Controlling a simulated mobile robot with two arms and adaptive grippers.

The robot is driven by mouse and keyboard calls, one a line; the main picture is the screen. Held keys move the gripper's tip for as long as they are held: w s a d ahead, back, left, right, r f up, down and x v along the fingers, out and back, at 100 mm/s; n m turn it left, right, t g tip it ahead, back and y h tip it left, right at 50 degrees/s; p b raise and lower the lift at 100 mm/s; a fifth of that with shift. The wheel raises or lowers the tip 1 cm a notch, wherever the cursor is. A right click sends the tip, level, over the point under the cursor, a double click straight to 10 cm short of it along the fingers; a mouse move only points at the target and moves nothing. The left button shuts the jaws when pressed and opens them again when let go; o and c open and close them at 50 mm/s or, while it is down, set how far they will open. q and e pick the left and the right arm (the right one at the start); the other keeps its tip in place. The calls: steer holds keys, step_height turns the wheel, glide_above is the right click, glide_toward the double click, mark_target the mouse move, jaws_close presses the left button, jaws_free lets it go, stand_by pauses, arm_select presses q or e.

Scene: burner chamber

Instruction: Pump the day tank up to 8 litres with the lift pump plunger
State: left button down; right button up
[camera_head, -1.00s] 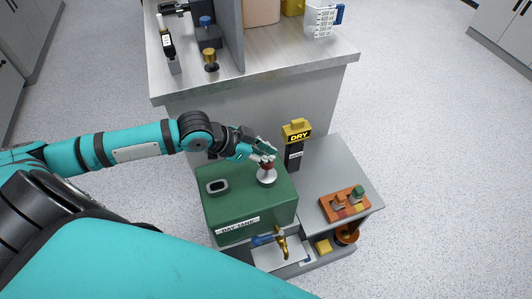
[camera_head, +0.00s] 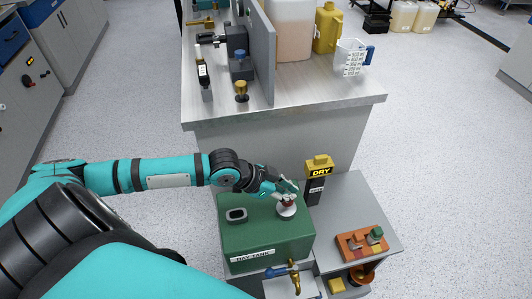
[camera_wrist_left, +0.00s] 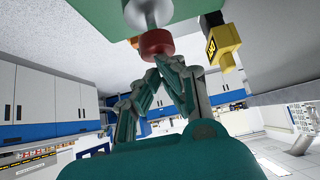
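The green day tank (camera_head: 265,240) stands on the low grey shelf, with a label on its front. The lift pump plunger rises from its top, with a silver base (camera_head: 286,211) and a red knob (camera_wrist_left: 157,43). The knob is partly hidden by my fingers in the head view. My left gripper (camera_head: 287,196) is at the knob from above. In the upside-down left wrist view, its fingers (camera_wrist_left: 160,68) converge to a narrow gap at the knob's top. They do not straddle the knob, and contact is hard to confirm. My right gripper is not in view.
A black post with a yellow DRY head (camera_head: 319,167) stands close behind the tank. An oval port (camera_head: 237,215) is on the tank top, and a brass tap (camera_head: 293,273) is in front. An orange block (camera_head: 361,244) lies right. The higher bench (camera_head: 330,90) holds containers and a jug.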

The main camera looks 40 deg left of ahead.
arm_select(q)
step_height(320, 180, up, 3)
steer(key=shift+f+p, duration=0.15)
steer(key=shift+p, duration=0.65)
steer(key=b+v, duration=0.1)
steer(key=v, duration=0.8)
steer(key=shift+s+a+f, duration=0.2)
steer(key=shift+s+f, duration=0.05)
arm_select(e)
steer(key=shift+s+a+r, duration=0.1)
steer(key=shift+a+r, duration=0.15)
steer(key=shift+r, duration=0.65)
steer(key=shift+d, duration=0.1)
arm_select(q)
steer(key=r+b, duration=0.2)
steer(key=r, duration=0.1)
steer(key=r+b, duration=0.1)
steer(key=b, duration=0.1)
steer(key=shift+s+r, duration=0.25)
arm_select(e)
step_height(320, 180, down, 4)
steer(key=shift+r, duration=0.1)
